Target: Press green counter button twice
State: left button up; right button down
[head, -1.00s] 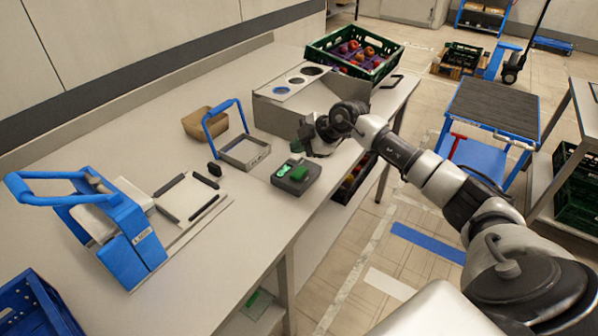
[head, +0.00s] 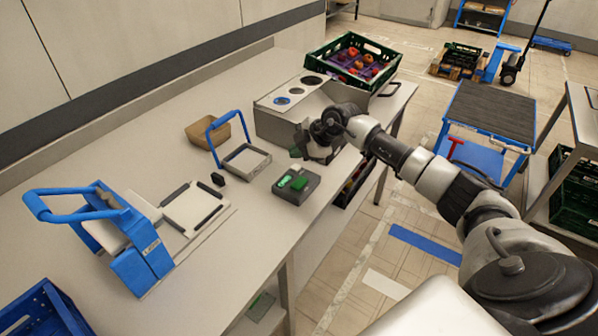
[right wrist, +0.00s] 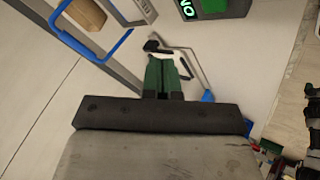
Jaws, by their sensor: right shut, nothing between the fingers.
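The counter (head: 310,193) is a small dark grey box on the table near its front edge. Its top has a lit green display (head: 285,181) on the left and a green button (head: 299,183) on the right. In the right wrist view the counter (right wrist: 238,8) is cut off by the top edge, with part of its green button (right wrist: 213,5) showing. My right gripper (head: 296,152) is shut and empty, just behind the counter and apart from it. Its green fingers (right wrist: 163,70) lie together in the right wrist view. My left gripper is not in view.
A grey box with round openings (head: 268,120) stands behind my right gripper, with a green crate of fruit (head: 312,55) beyond. Left of the counter are a blue-handled frame (head: 262,168), a brown tray (head: 200,132) and a blue press (head: 140,270). Bare table lies in front.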

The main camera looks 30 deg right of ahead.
pick_arm(q)
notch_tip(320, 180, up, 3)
jog(key=shift+p, duration=0.8)
pick_arm(e)
jog(key=shift+r+g, duration=0.3)
jog(key=shift+r, duration=0.4)
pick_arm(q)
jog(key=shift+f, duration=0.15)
pick_arm(e)
jog(key=shift+f, duration=0.1)
jog(key=b, duration=0.7)
send_over(298, 183)
notch_tip(298, 183, down, 7)
jog(key=shift+r, duration=0.2)
jog(key=shift+f+b, duration=0.3)
jog(key=shift+f, duration=0.75)
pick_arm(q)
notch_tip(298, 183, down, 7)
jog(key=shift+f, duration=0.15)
pick_arm(e)
jog(key=shift+f, duration=0.4)
